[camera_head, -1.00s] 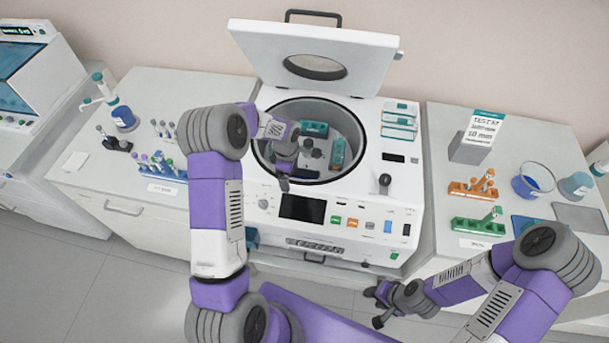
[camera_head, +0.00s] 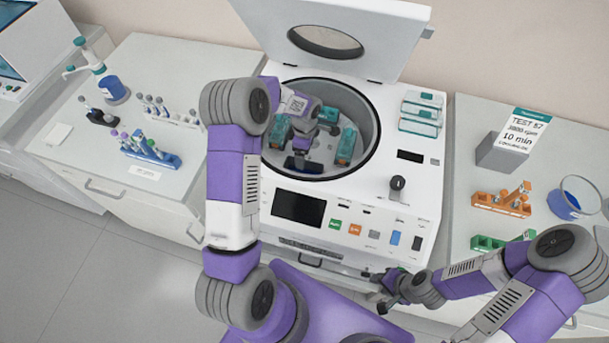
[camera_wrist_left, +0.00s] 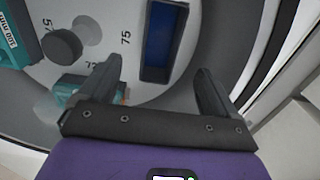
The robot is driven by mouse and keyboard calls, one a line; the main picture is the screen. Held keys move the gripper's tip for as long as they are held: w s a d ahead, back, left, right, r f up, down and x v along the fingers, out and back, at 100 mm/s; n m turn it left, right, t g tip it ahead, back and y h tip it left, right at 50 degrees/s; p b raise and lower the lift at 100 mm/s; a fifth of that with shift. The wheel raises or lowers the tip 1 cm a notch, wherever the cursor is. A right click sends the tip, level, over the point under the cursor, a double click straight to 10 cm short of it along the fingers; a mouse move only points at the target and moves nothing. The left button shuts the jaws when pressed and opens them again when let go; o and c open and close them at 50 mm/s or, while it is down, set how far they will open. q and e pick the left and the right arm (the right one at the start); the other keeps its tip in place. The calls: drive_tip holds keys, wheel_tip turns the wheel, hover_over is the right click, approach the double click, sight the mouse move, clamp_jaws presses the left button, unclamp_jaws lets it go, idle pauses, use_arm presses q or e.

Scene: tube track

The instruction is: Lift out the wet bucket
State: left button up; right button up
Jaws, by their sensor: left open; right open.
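The centrifuge bowl (camera_head: 372,120) is open, with its lid (camera_head: 335,40) raised. A dark bucket with a blue inside (camera_head: 303,164) sits at the near side of the bowl. It also shows in the left wrist view (camera_wrist_left: 164,42), beside the mark 75. Teal-topped buckets (camera_head: 346,144) sit elsewhere in the rotor; two show in the left wrist view, one at the left edge (camera_wrist_left: 12,38). My left gripper (camera_wrist_left: 160,78) is open inside the bowl, its fingers spread either side of the blue-filled bucket's near end, apparently not touching it. My right gripper (camera_head: 386,292) is open, empty, before the centrifuge front.
The bowl's rim surrounds my left gripper closely. Teal-lidded boxes (camera_head: 421,112) lie on the centrifuge's right top. Tube racks (camera_head: 150,152) stand on the left bench.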

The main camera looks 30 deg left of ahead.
use_arm(q)
hover_over(304, 171)
drive_tip(key=s, duration=0.1)
drive_tip(key=f, duration=0.7)
drive_tip(key=shift+s+d, duration=0.15)
drive_tip(key=shift+d, duration=0.1)
drive_tip(key=shift+f, duration=0.5)
drive_tip(key=c, duration=1.1)
